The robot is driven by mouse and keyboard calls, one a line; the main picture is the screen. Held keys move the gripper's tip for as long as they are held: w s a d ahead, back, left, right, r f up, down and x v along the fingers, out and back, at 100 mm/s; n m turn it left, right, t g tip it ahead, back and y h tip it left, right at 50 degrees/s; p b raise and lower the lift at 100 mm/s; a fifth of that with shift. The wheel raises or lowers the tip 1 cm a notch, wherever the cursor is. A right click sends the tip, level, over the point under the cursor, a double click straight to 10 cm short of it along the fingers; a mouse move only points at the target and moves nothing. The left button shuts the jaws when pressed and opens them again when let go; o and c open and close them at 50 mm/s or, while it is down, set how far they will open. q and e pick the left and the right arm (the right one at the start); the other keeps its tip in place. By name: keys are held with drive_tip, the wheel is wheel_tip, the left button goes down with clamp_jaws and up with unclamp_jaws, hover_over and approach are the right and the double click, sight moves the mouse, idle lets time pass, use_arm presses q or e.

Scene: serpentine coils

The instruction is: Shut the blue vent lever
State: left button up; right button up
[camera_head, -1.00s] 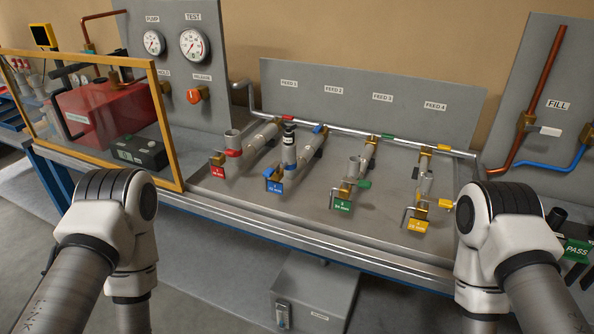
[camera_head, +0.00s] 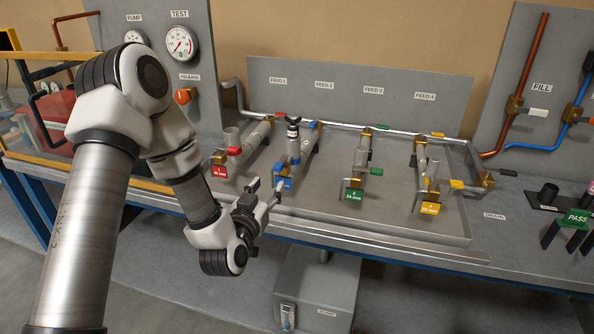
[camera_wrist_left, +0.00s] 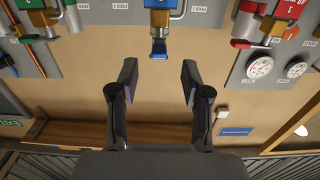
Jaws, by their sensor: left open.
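The blue feed line stands second from the left on the bench tray, with a blue tag (camera_head: 284,183) at its front and a blue handle (camera_head: 313,125) at its rear valve. In the left wrist view a blue lever end (camera_wrist_left: 158,47) hangs from a brass valve (camera_wrist_left: 159,18), beyond and between my fingertips. My left gripper (camera_head: 266,188) is open and empty, just in front of the blue tag; its two fingers also show in the left wrist view (camera_wrist_left: 158,68). It appears apart from the lever. In the head view the gripper partly hides the blue front valve. My right gripper is out of view.
Red (camera_head: 219,171), green (camera_head: 353,194) and yellow (camera_head: 430,208) tagged feed lines stand close on either side in the tray (camera_head: 390,228).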

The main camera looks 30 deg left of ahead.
sight(276, 170)
use_arm(q)
drive_tip(key=x, duration=0.2)
drive_tip(key=p+x, duration=0.1)
drive_tip(key=x, duration=0.2)
drive_tip(key=r+p+x, duration=0.1)
drive_tip(key=x, duration=0.2)
drive_tip(key=shift+w, duration=0.15)
clamp_jaws()
